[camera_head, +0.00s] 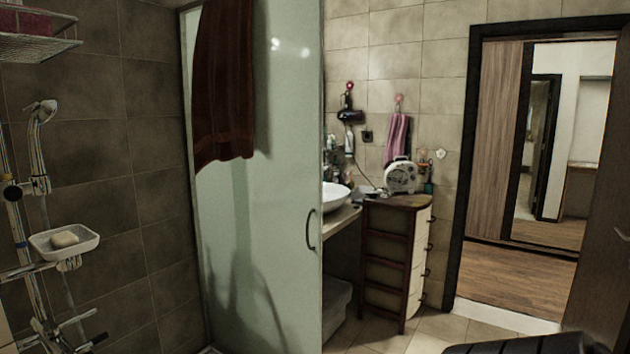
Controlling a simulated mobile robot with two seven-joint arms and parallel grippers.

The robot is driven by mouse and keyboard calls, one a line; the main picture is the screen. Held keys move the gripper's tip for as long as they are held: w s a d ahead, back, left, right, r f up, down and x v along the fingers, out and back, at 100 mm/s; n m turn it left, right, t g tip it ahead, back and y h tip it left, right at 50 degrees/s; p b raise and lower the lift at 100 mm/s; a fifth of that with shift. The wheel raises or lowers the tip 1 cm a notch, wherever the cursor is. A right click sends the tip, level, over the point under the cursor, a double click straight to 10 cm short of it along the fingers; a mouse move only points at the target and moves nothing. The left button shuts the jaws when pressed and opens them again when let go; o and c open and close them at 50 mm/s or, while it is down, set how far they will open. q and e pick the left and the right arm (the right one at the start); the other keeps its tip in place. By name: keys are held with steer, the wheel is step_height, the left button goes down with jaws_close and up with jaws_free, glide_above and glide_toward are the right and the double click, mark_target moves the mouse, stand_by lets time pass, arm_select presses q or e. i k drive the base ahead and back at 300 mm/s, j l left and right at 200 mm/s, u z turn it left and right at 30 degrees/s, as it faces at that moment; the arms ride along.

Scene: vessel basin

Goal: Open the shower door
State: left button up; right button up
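The shower door (270,250) is a tall pale green frosted glass panel left of centre. A dark curved handle (311,229) sits near its right edge at about mid-height. A dark red towel (225,80) hangs over the upper left of the glass. A shadow falls on the lower glass. I cannot tell whether the door is fully shut. Neither of my grippers is in view, and nothing is seen touching the handle.
Left, a tiled wall bears a shower head (42,112), pipes and a soap dish (65,242). Right of the glass are a sink (335,194), a drawer cabinet (396,255) and an open doorway. A dark ridged shape, unclear, lies at the bottom right. Some tiled floor (415,335) is clear.

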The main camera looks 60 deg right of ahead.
mark_target(278, 192)
steer(key=z, duration=2)
steer(key=i+l+u, duration=0.1)
steer(key=i+l, duration=0.95)
steer(key=l, duration=0.15)
steer(key=u, duration=1.05)
steer(key=i+l, duration=0.05)
steer(key=l, duration=0.05)
